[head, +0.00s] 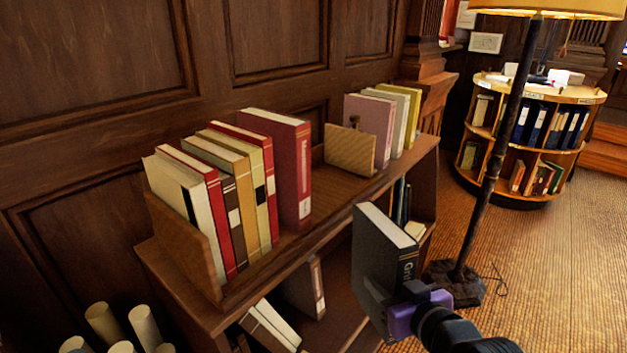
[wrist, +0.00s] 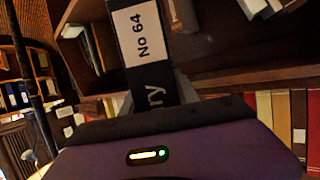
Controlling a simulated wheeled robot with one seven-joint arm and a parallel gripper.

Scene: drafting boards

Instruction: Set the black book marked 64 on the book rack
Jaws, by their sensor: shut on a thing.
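The black book (head: 385,258) is upright in my gripper (head: 415,300), which is shut on its spine side. The book is in front of the book rack (head: 330,200), apart from its top shelf as far as I can tell. In the wrist view the black book's spine (wrist: 146,50) shows a white label reading "No 64", and the purple body of my gripper (wrist: 170,115) fills the lower part. The fingertips are mostly hidden by the book and gripper body. The rack's top shelf has a gap between the large red book and a wooden divider.
Several books (head: 215,195) stand at the shelf's left, with a large red book (head: 285,165) at their end. A wooden divider (head: 350,150) and more books (head: 385,120) stand at right. A floor lamp (head: 497,150) and round bookcase (head: 530,135) are beyond. Rolled papers (head: 143,325) stand lower left.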

